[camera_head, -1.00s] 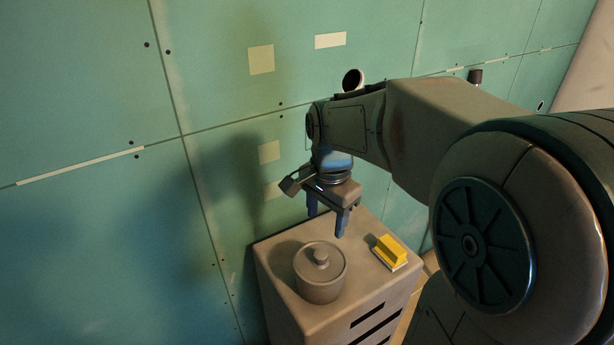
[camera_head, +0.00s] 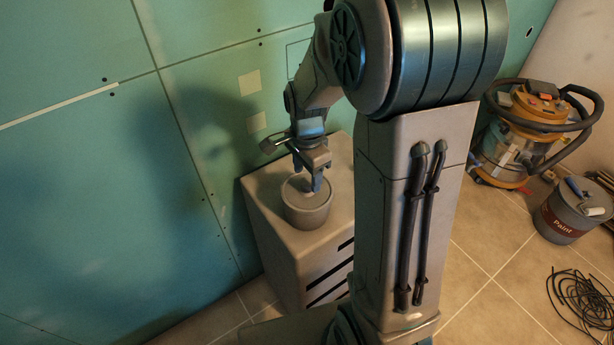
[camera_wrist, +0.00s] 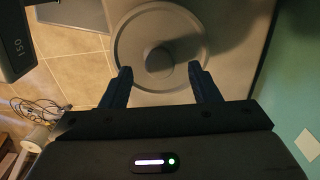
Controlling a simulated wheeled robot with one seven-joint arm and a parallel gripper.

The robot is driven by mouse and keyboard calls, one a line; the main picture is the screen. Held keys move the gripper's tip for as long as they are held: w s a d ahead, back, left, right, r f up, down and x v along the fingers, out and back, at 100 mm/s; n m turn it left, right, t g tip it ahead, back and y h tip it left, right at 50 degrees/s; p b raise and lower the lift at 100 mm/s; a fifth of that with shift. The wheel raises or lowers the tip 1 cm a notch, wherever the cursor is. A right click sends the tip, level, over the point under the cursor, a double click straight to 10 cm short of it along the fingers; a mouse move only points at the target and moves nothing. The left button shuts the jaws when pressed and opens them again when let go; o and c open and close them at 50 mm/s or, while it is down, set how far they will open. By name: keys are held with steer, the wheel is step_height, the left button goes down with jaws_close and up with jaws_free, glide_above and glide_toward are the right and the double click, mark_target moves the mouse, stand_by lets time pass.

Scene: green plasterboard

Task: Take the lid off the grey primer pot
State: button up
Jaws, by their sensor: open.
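The grey primer pot (camera_head: 307,214) stands upright on top of a grey cabinet by the wall. Its round lid (camera_head: 294,193) is on it. In the wrist view the lid (camera_wrist: 133,45) with its round central knob (camera_wrist: 159,60) shows from above. My gripper (camera_head: 307,178) is open, over the lid. In the wrist view my gripper's fingertips (camera_wrist: 160,72) stand apart, one on each side of the knob's near edge, and nothing is held. I cannot tell whether the fingers touch the lid. In the head view the fingers hide most of the knob.
The cabinet (camera_head: 268,190) stands against the green plasterboard wall (camera_head: 75,200). On the tiled floor at right are a yellow-orange vacuum cleaner (camera_head: 520,140), a grey paint bucket (camera_head: 562,222) and a coiled black cable (camera_head: 583,300).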

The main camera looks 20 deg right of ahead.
steer(key=shift+f, duration=1.05)
steer(key=c, duration=1.2)
steer(key=shift+r, duration=0.1)
steer(key=shift+r+p, duration=1.9)
steer(key=shift+r, duration=0.55)
